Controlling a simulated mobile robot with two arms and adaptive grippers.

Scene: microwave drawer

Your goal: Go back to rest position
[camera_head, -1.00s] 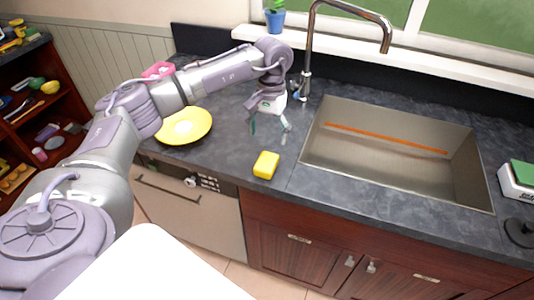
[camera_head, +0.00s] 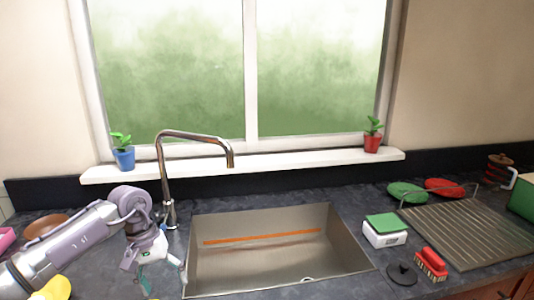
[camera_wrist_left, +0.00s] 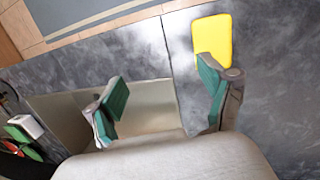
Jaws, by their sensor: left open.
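My left gripper (camera_head: 162,281) is at the lower left of the head view, above the counter beside the sink's left edge. Its jaws are open and empty. In the left wrist view, the two green-padded fingers (camera_wrist_left: 164,95) are spread apart. A yellow sponge (camera_wrist_left: 212,36) lies on the counter just beyond the right finger in that view; I cannot tell if they touch. My right gripper is not in view.
The steel sink (camera_head: 265,268) has a tall faucet (camera_head: 166,185) behind my left gripper. A yellow plate (camera_head: 54,289) is partly visible at lower left.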

